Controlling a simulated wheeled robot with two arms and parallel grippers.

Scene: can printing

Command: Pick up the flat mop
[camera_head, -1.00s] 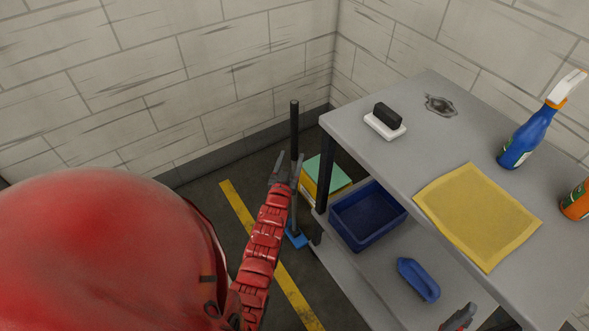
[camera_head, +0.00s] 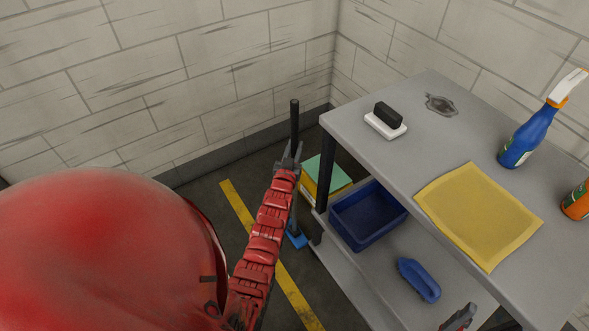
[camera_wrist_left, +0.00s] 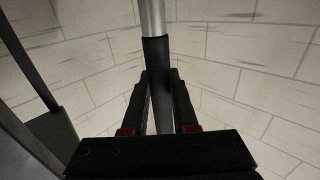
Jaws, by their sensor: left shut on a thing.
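The flat mop (camera_head: 295,120) stands roughly upright on the floor beside the shelf table, with a dark handle and a blue head (camera_head: 297,240) at the bottom. My left gripper (camera_head: 291,155) is at the handle's upper part and shut on it. In the left wrist view the handle (camera_wrist_left: 155,65) passes between the fingers of the left gripper (camera_wrist_left: 160,85), with a grey metal section beyond the dark sleeve. My arm hides part of the lower handle. Only the tip of my right gripper (camera_head: 460,318) shows at the bottom edge, in front of the lower shelf.
The grey table (camera_head: 365,160) stands close to the mop's right. It bears a yellow cloth (camera_head: 478,215), a spray bottle (camera_head: 527,135) and an eraser (camera_head: 386,117). A blue bin (camera_head: 368,213) and a blue brush (camera_head: 418,280) are on its lower shelf. A box (camera_head: 325,178) is behind the mop.

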